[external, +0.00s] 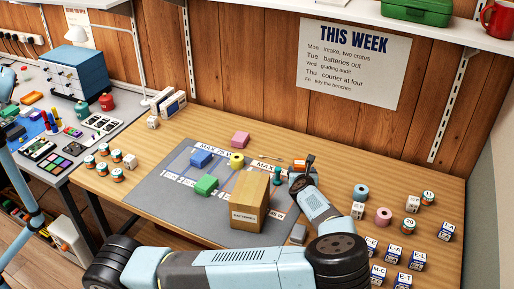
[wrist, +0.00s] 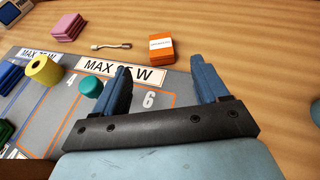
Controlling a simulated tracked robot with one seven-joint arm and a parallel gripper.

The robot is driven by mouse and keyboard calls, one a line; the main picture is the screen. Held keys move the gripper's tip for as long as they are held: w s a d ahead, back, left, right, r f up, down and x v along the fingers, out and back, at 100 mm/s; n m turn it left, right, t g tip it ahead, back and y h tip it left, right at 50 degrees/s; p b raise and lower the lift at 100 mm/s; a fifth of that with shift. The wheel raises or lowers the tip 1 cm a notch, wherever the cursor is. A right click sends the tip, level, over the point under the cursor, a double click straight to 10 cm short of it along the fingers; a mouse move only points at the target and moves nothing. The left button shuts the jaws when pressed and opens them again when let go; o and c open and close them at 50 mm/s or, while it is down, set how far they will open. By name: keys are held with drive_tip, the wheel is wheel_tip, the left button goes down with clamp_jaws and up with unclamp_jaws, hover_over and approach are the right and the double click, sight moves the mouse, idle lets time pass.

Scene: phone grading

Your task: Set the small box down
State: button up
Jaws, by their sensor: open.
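A small orange box (wrist: 160,53) with a white label lies flat beyond my fingertips in the wrist view, by the far edge of the grey mat (wrist: 62,90). It also shows in the external view (external: 299,164), partly behind my gripper (external: 303,178). In the wrist view my gripper (wrist: 162,78) is open, with nothing between its blue fingers. The orange box is apart from the fingers. A larger brown carton (external: 247,214) labelled BATTERIES stands upright on the mat, left of my arm.
A teal cylinder (wrist: 91,87) stands just left of my left finger, and a yellow roll (wrist: 43,70) is farther left. A pink block (wrist: 68,27) and a short cable (wrist: 111,45) lie behind the mat. Bare wood is free to the right of the orange box.

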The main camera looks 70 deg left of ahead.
drive_tip(key=shift+v, duration=0.8)
drive_tip(key=shift+s, duration=0.15)
